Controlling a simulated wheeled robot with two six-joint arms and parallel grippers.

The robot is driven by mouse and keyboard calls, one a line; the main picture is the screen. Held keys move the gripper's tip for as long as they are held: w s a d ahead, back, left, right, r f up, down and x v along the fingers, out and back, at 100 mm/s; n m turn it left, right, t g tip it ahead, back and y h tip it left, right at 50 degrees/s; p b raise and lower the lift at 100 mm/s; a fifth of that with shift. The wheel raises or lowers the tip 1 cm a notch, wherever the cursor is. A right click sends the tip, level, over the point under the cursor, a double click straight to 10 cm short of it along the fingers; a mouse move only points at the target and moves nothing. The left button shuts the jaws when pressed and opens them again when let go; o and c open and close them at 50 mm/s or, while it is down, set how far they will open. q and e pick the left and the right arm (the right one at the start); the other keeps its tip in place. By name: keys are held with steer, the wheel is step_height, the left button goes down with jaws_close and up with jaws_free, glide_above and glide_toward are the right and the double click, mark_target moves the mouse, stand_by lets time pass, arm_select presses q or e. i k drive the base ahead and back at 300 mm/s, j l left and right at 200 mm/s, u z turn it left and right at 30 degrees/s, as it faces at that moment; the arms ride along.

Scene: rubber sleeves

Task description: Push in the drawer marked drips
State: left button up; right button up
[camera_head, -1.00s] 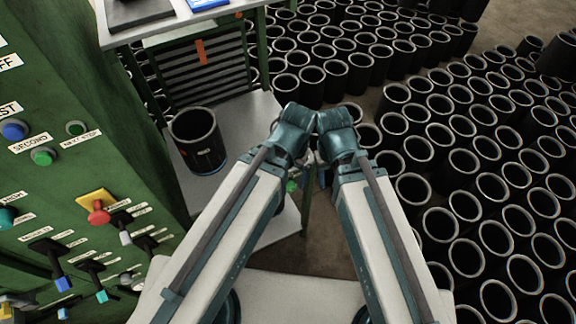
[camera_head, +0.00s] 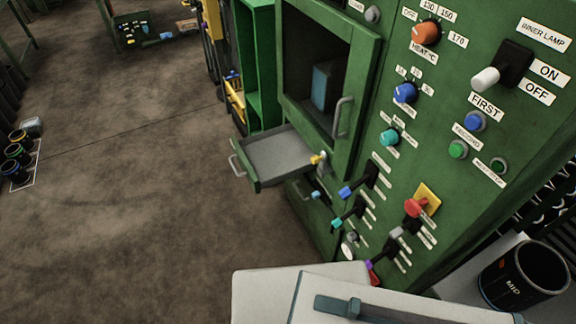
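A shallow drawer with a grey inside and green front (camera_head: 244,165) stands pulled out from the lower left of the green machine (camera_head: 455,130). A pale bar handle (camera_head: 235,169) is on its front. I cannot read any marking on the drawer. It looks empty. Neither my left nor my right gripper shows in this view, and nothing of mine touches the drawer.
Above the drawer is an open compartment with a blue-grey block (camera_head: 324,85) inside. Levers and knobs, including a red button (camera_head: 414,207), stick out right of the drawer. A black bin (camera_head: 523,277) stands at lower right. The brown floor (camera_head: 130,220) left of the drawer is clear.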

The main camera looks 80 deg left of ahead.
mark_target(275, 156)
steer(key=u, duration=0.45)
steer(key=l+u, duration=0.1)
steer(key=u, duration=0.85)
steer(key=k+u, duration=0.1)
steer(key=u, duration=0.8)
steer(key=k+u, duration=0.1)
steer(key=u, duration=0.85)
steer(key=i+j+z, duration=0.65)
